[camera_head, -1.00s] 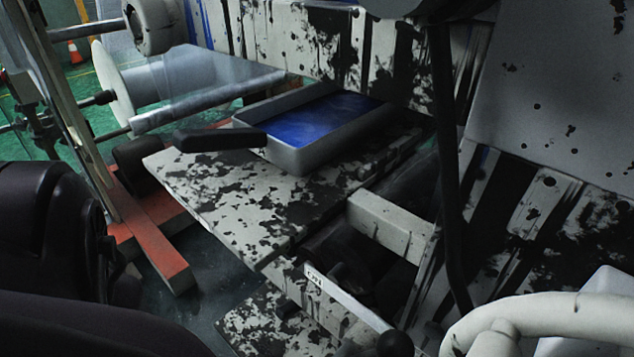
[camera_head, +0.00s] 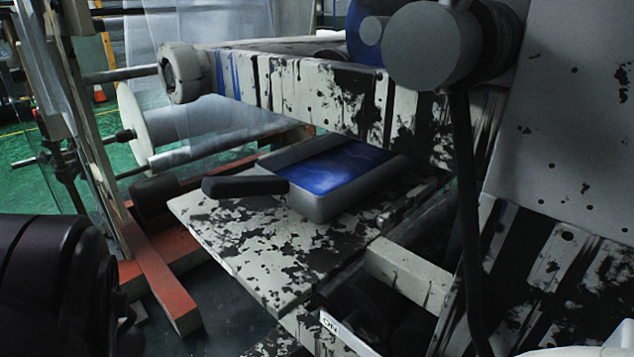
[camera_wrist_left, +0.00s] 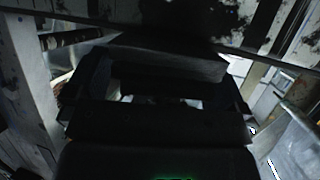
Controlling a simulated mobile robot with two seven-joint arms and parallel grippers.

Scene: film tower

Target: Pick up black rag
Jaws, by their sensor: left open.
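I cannot make out a black rag in either view. In the wrist view, my left gripper (camera_wrist_left: 165,99) is dark and open, with a small gap in its middle. Nothing can be clearly seen held in it. In the head view, only dark parts of my left arm show at the lower left, and the gripper itself is not visible. My right gripper is in neither view.
A grey tray (camera_head: 318,207) with a blue inside sits on a paint-spattered shelf (camera_head: 243,242). A black handle-like bar (camera_head: 245,187) lies at its left end. A spattered beam (camera_head: 300,92) runs above. A red frame (camera_head: 160,268) stands left of the shelf.

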